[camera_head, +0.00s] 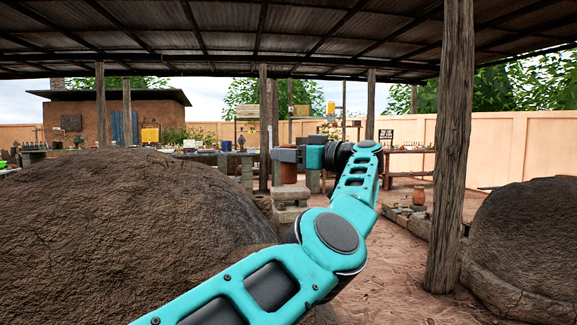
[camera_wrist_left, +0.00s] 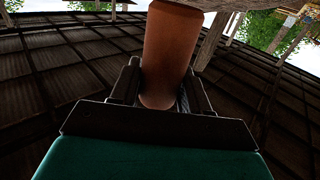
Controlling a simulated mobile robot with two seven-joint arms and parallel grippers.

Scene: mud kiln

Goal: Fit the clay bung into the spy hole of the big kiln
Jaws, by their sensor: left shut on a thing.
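My left gripper (camera_head: 281,155) is beyond the right side of the large mud dome, with the arm reaching in from the bottom. In the left wrist view, the left gripper (camera_wrist_left: 160,85) is shut on the clay bung (camera_wrist_left: 172,48), a smooth reddish-brown tapered piece between the two dark fingers. The large mud dome (camera_head: 110,220) at the left, likely the big kiln, has rough cracked brown walls. No spy hole shows on the side I see. My right gripper is not in view.
A second mud dome (camera_head: 528,245) stands at the right behind a wooden post (camera_head: 452,150). A reddish thing (camera_head: 289,173) shows just under my gripper; I cannot tell if it is the bung. Stone blocks (camera_head: 290,205) stand below. Open dirt floor (camera_head: 395,270) lies right of my arm.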

